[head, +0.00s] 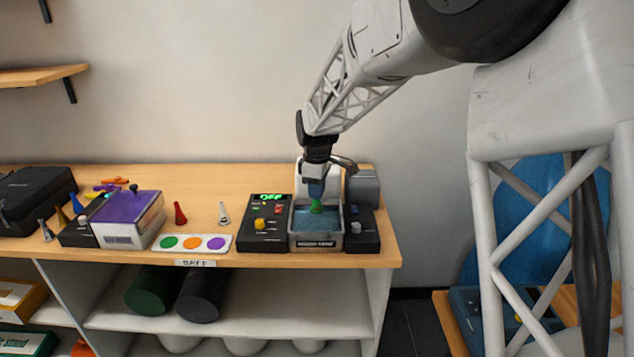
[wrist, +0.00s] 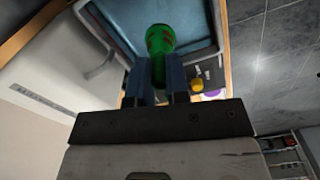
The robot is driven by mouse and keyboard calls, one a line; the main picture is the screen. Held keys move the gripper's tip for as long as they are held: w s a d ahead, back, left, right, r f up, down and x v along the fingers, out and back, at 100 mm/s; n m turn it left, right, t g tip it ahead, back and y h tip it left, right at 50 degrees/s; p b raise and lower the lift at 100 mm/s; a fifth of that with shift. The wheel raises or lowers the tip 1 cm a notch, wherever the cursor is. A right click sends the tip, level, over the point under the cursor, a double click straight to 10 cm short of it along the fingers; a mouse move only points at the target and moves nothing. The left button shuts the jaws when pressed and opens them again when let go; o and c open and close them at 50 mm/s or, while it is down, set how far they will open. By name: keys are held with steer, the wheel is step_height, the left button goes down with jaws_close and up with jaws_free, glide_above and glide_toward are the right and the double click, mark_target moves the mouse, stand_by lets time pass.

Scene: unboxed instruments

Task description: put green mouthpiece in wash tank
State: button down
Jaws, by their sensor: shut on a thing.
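The green mouthpiece (wrist: 160,42) is between the fingers of my gripper (wrist: 160,75), which is shut on it. In the head view the mouthpiece (head: 317,207) hangs below my gripper (head: 316,192), over the wash tank. The wash tank (head: 316,243) is a clear-walled box with bluish water, at the right end of the bench. In the wrist view the tank (wrist: 112,38) fills the area behind the mouthpiece. The mouthpiece is inside the tank's outline; I cannot tell whether it touches the water.
A black control box (head: 264,239) with a green OFF display stands left of the tank. A grey unit (head: 362,190) is to the right. A red mouthpiece (head: 180,213), a silver one (head: 224,214), a colour-dot card (head: 191,243) and a purple-topped box (head: 128,218) lie further left.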

mark_target(317, 211)
steer(key=shift+f, duration=3.3)
steer(key=shift+f, duration=0.5)
steer(key=c, duration=1)
jaws_free()
steer(key=shift+r, duration=3.9)
